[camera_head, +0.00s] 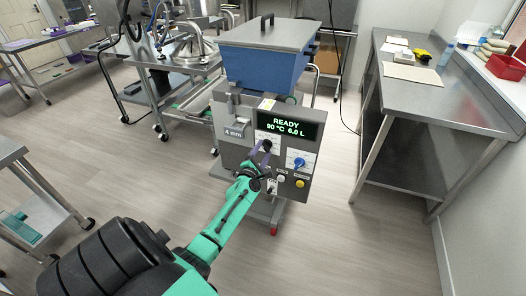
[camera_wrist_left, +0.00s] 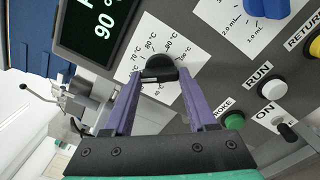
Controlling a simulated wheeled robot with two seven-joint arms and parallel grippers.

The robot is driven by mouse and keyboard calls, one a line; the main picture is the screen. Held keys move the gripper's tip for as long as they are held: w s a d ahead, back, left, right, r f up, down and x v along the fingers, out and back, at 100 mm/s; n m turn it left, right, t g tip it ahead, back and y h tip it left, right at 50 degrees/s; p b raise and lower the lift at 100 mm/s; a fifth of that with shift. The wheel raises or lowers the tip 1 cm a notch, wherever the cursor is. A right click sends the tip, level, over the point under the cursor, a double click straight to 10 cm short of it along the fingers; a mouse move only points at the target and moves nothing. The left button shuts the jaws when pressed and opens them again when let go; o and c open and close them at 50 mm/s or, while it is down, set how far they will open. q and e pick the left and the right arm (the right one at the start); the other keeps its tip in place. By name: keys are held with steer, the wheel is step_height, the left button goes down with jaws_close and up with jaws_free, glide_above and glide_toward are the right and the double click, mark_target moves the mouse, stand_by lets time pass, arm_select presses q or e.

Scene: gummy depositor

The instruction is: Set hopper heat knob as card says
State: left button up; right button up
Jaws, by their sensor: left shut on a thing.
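The hopper heat knob (camera_wrist_left: 160,66) is black and sits on a white dial plate printed with °C marks, in the left wrist view. My left gripper (camera_wrist_left: 159,76) has its two purple fingers on either side of the knob, shut on it. In the head view the left gripper (camera_head: 262,153) reaches the front panel below the display (camera_head: 288,126). The display reads READY, 90 °C, 6.0 L. The fingers partly hide the dial plate, and I cannot tell the knob's exact setting. No readable instruction card shows. My right gripper is out of view.
The blue hopper (camera_head: 262,68) tops the machine. A blue knob (camera_head: 298,162) is right of the gripper. A green button (camera_wrist_left: 234,121), white button (camera_wrist_left: 273,89) and black toggle (camera_wrist_left: 287,131) are close by. A steel table (camera_head: 440,100) stands right, with clear floor between.

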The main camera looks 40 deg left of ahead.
arm_select(q)
steer(key=m, duration=2.5)
steer(key=shift+d+f+m, duration=0.1)
steer(key=shift+f+m, duration=0.15)
steer(key=shift+m, duration=0.05)
steer(key=m+b, duration=0.1)
steer(key=m, duration=0.4)
steer(key=shift+m, duration=0.3)
